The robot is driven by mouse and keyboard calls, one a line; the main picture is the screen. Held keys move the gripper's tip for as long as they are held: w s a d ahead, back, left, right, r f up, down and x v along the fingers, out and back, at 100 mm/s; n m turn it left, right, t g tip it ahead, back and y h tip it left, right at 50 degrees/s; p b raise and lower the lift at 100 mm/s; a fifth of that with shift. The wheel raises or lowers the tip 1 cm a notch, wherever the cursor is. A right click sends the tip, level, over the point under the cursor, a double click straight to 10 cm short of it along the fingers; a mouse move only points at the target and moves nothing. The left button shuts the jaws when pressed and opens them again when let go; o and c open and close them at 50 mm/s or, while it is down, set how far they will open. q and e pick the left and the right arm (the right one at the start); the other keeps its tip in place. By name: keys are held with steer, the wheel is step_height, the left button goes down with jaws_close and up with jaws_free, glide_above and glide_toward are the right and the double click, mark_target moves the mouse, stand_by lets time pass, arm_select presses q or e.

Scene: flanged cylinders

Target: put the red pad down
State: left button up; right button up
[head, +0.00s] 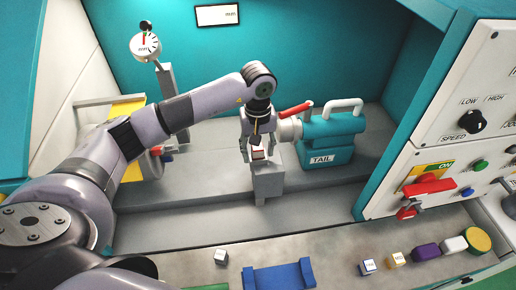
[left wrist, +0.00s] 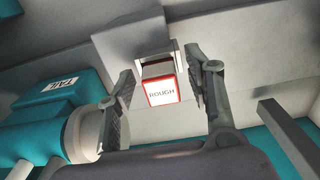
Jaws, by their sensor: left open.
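The red pad (head: 258,154) is a small block with a white face, a red edge and the label ROUGH. It is at the top of a grey post (head: 268,182), beside the teal tailstock. In the left wrist view the pad (left wrist: 161,92) is at a grey bracket-like top (left wrist: 158,54), label facing the camera. My left gripper (head: 260,158) is open, pointing down over the pad. In the left wrist view its fingers (left wrist: 162,80) are on either side of the pad, with gaps between. Whether the pad rests fully on the post is hard to tell. My right gripper is not in view.
The teal tailstock (head: 332,138) with a red lever (head: 295,109) stands close right of the gripper. A dial gauge (head: 146,46) is at back left. The front ledge holds a blue cradle (head: 279,278) and several small blocks. A control panel (head: 430,180) is at right.

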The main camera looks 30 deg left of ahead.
mark_target(258, 149)
arm_select(q)
step_height(258, 149, up, 12)
steer(key=b, duration=0.3)
stand_by(0.5)
